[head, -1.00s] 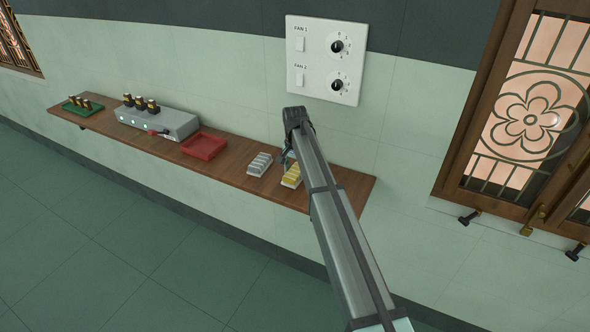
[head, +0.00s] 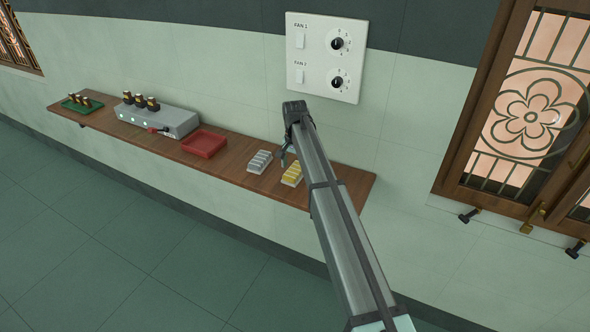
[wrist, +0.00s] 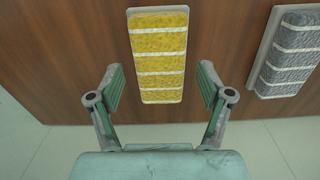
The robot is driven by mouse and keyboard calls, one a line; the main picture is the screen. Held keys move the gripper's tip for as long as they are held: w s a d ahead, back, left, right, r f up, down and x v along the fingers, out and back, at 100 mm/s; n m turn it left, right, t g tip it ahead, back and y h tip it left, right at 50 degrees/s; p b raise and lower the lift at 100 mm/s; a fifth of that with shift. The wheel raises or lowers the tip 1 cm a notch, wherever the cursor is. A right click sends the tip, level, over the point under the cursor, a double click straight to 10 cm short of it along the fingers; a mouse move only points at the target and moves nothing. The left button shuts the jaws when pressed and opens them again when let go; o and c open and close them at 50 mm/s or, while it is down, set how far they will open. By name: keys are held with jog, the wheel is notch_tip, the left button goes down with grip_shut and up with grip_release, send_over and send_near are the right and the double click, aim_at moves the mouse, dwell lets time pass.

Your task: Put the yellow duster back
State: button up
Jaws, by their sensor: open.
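The yellow duster (wrist: 158,66), with white bands across it, lies on a pale backing on the brown shelf (wrist: 65,60) in the wrist view. It also shows in the head view (head: 292,174), on the shelf (head: 235,172) near its right end. My gripper (wrist: 160,88) is open and empty in the wrist view, its fingers on either side of the duster's near end. In the head view my gripper (head: 285,157) is partly hidden by my arm, just above and left of the duster.
A grey duster (head: 259,161) lies beside the yellow one. Further left on the shelf are a red tray (head: 204,144), a grey instrument box (head: 158,119) with black-and-gold pieces, and a green rack (head: 82,104). A fan switch panel (head: 325,58) is on the wall above.

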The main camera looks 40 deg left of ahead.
aim_at(295, 169)
notch_tip(295, 169, up, 11)
jog(key=b, duration=0.2)
jog(key=shift+b, duration=0.3)
jog(key=shift+f, duration=0.1)
